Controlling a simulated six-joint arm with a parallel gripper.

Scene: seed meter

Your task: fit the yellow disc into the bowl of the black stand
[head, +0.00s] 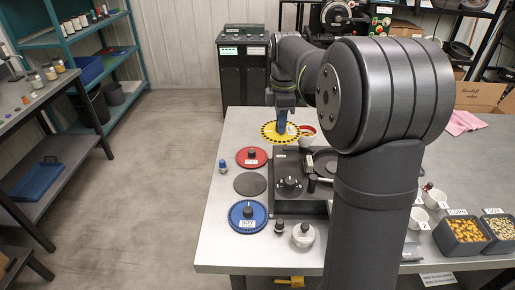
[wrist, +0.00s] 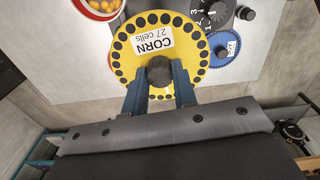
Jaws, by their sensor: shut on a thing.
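The yellow disc (wrist: 133,53) has a ring of holes, a "CORN 27 cells" label and a black centre knob (wrist: 160,72). My gripper (wrist: 160,80) is shut on that knob, with one blue finger on each side. In the head view the yellow disc (head: 268,131) hangs level under my gripper (head: 284,118), over the far left part of the table. The black stand (head: 315,207) is on the table nearer the camera, with a dial (head: 290,187) on it. My arm hides part of the stand.
A red disc (head: 244,160), a dark grey disc (head: 250,184) and a blue disc (head: 238,219) lie along the table's left side. A red-rimmed cup of yellow seeds (wrist: 118,5) is near the yellow disc. Seed boxes (head: 460,247) and white cups stand at right.

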